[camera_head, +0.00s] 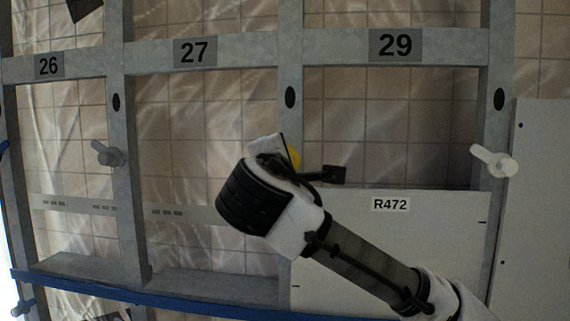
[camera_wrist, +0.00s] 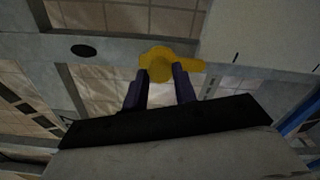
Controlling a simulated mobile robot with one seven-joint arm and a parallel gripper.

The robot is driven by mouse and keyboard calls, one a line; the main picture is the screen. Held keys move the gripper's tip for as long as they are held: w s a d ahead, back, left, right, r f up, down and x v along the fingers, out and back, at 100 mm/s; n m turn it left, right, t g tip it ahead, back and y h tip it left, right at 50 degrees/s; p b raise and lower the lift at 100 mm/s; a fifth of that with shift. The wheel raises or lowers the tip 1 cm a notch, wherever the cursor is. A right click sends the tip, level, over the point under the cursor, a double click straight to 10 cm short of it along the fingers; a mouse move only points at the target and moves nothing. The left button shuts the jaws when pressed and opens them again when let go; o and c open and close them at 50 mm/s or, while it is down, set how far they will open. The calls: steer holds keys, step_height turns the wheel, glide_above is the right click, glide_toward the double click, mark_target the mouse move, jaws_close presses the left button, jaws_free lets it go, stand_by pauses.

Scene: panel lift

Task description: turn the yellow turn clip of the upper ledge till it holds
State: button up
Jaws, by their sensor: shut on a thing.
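The yellow turn clip (camera_wrist: 168,64) sits on the grey upright in the wrist view, with its round hub between my fingers and its arm pointing right. In the head view only a small yellow part (camera_head: 294,156) shows beside my wrist. My gripper (camera_wrist: 161,80) is shut on the clip, with one dark finger on each side of the hub. The pale panel marked R472 (camera_head: 398,245) stands in the bay under 29. The clip's arm end is close to the panel (camera_wrist: 255,35) in the wrist view; I cannot tell whether it overlaps it.
A blue rail (camera_head: 150,295) runs along the bottom. Bays 26 and 27 are open, with tiles behind. Another pale panel (camera_head: 545,200) stands at the far right.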

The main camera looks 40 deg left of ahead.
steer(key=shift+s, duration=0.1)
stand_by(0.3)
steer(key=o, duration=1)
steer(key=shift+c, duration=0.2)
steer(key=b+v, duration=0.4)
steer(key=v, duration=0.9)
steer(key=shift+s, duration=0.4)
steer(key=shift+d, duration=0.15)
